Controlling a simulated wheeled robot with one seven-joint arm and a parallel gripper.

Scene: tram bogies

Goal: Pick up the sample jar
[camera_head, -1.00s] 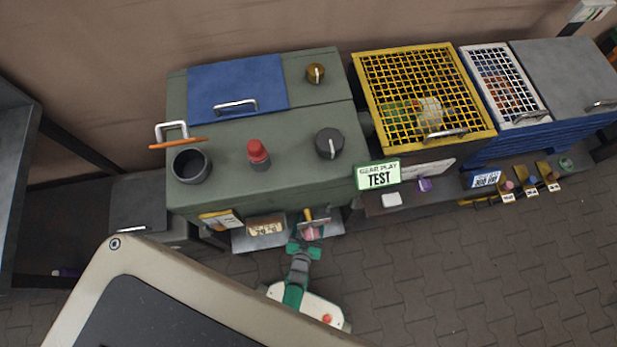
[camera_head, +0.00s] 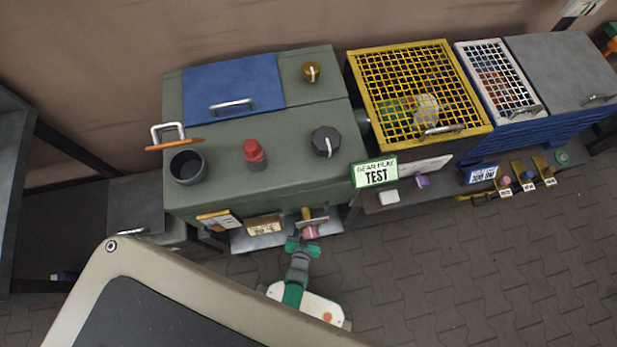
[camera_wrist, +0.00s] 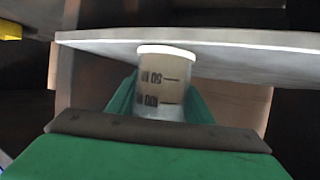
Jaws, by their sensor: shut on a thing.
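The sample jar (camera_wrist: 160,84) shows in the wrist view as a small translucent jar with a white rim and dark graduation marks. My gripper (camera_wrist: 158,110) has green fingers on both sides of it and is shut on it. The jar looks upright, its rim close to the edge of a grey plate; I cannot tell whether they touch. In the head view my green gripper (camera_head: 303,246) is at the front of the green machine, below a yellow-handled part (camera_head: 306,214). A small pinkish thing (camera_head: 311,232), probably the jar, shows at its tips.
The green machine (camera_head: 225,135) stands behind the gripper, with a tray (camera_head: 245,242) and a label block (camera_head: 263,227) low at its front. A green TEST sign (camera_head: 375,173) and a low shelf with small items stand to the right. The paved floor in front is clear.

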